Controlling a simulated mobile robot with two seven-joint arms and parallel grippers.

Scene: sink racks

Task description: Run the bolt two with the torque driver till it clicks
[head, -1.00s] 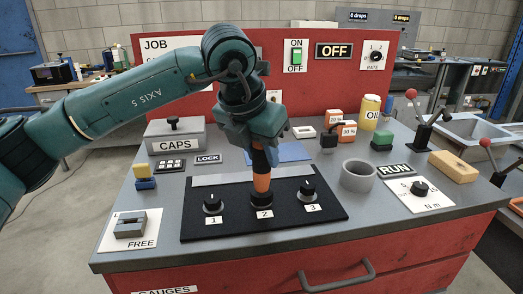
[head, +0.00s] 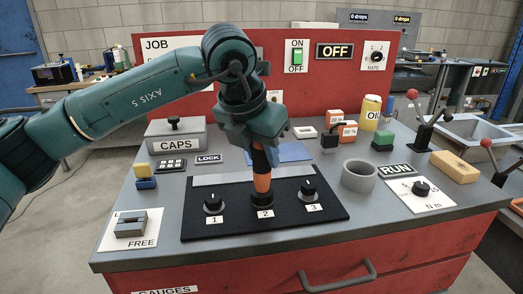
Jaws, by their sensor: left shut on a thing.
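The black plate (head: 300,228) on the bench carries three bolt places labelled 1, 2 and 3. My left gripper (head: 258,143) is shut on the orange and black torque driver (head: 262,183) and holds it upright over place 2. The driver's lower end meets the dark fitting at place 2 (head: 262,200), so bolt two itself is hidden. Black knob-like bolt heads show at place 1 (head: 213,202) and place 3 (head: 308,191). My right gripper is not in view.
A torque dial card marked N m (head: 421,192) and a grey ring cup (head: 359,175) stand to the right. A FREE clamp card (head: 131,229) lies at left, a CAPS box (head: 177,137) behind. The red back panel (head: 330,95) shows OFF.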

